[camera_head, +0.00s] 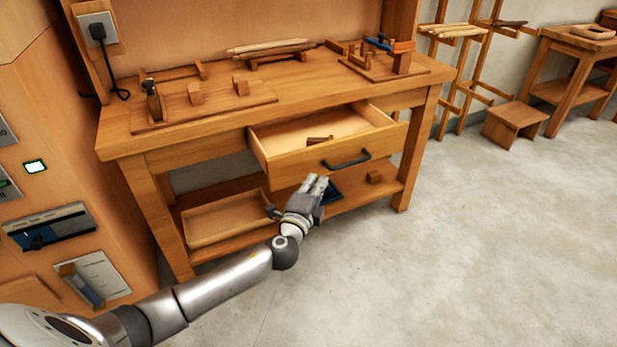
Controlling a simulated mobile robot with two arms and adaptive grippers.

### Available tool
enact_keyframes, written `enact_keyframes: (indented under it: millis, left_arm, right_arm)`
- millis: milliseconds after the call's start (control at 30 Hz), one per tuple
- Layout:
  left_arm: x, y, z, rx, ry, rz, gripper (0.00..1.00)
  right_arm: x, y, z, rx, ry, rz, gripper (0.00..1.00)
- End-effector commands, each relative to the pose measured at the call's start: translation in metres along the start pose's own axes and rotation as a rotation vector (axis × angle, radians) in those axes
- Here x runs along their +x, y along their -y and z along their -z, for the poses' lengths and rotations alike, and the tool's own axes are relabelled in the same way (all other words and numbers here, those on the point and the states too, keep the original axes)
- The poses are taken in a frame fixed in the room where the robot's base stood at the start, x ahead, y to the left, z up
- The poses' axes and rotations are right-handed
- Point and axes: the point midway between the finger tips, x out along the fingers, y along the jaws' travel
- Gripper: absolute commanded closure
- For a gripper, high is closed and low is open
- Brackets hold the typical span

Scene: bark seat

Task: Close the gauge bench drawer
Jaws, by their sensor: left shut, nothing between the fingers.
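The gauge bench (300,82) is a wooden workbench in the middle of the head view. Its drawer (290,170) is pulled out toward me, with a dark bar handle (346,160) on the front. A small brown wooden piece (320,140) lies inside the drawer. My left gripper (316,184) is shut and empty. In the picture it sits just below the drawer front, left of and below the handle. I cannot tell whether it touches the drawer. My right gripper is not in view.
Wooden fixtures (195,93) and a clamp (382,44) stand on the bench top. A wooden cabinet with panels (40,140) stands at left. The concrete floor (480,240) is clear at right.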

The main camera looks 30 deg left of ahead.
Motion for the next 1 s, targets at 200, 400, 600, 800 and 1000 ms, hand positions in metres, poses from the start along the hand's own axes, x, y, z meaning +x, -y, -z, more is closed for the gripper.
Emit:
enact_keyframes:
  millis: [200,400,600,800,1000]
  left_arm:
    - [0.019,-0.001,-0.023,0.005,0.004,0.000,1.00]
    - [0.024,-0.001,-0.028,0.002,0.003,-0.001,1.00]
    - [0.024,-0.001,-0.028,0.002,0.003,-0.001,1.00]
    - [0.025,-0.001,-0.029,0.002,0.004,-0.001,1.00]
    - [0.036,-0.002,-0.041,0.004,0.005,0.001,1.00]
  right_arm:
    - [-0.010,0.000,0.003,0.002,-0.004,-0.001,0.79]
    - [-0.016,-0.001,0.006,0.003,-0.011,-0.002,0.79]
    - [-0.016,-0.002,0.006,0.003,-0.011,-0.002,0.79]
    - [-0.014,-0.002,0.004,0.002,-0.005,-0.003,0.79]
    - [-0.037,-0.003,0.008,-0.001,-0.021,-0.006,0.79]
